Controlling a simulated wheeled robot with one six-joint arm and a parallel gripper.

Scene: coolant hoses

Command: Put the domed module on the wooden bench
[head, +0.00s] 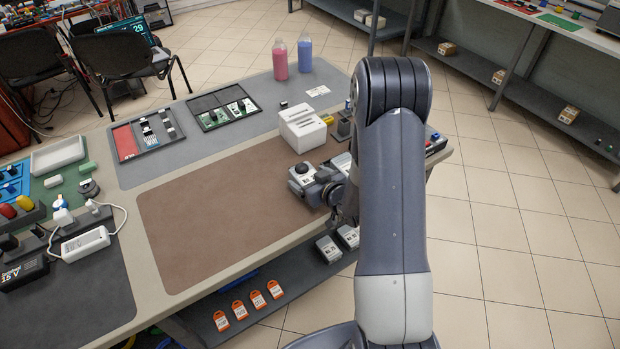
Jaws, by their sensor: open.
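My gripper (322,192) is low at the right end of the mat, right beside the domed module. It is open, but its fingertips are small and partly hidden by my arm. I cannot tell whether it touches the module. No bench is plainly wooden; the workbench has a beige edge and grey and brown mats.
A white slotted block (302,128) stands just behind the module. Two trays (148,135) (222,106) and pink (280,60) and blue (305,54) bottles stand farther back. A white power strip (86,243) lies left. The brown mat's middle is clear. Orange tags (239,310) lie on the lower shelf.

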